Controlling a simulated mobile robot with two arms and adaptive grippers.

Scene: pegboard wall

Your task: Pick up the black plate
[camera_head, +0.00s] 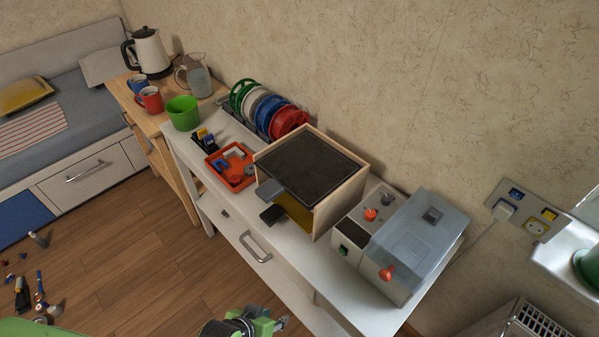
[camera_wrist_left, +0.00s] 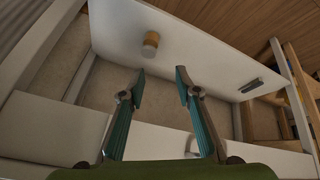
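A black plate (camera_head: 312,166) with a dark, flat surface lies on top of an open-fronted wooden box (camera_head: 345,196) on the white table. A grey tab (camera_head: 269,190) sticks out at its front edge. Below it, a black tab (camera_head: 272,214) juts from the box opening, near a yellowish sheet (camera_head: 298,211); I cannot tell whether it belongs to another plate. My left gripper (camera_head: 282,322) is low at the bottom of the head view, in front of the table and well apart from the box. In the left wrist view its fingers (camera_wrist_left: 160,74) are spread with nothing between them. My right gripper is not in view.
A red tray (camera_head: 244,183) and a rack of coloured spools (camera_head: 287,122) stand left of the box. A machine with a clear cover (camera_head: 418,238) stands close on its right. The table's drawer has a metal handle (camera_head: 257,246). Small items litter the floor at left.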

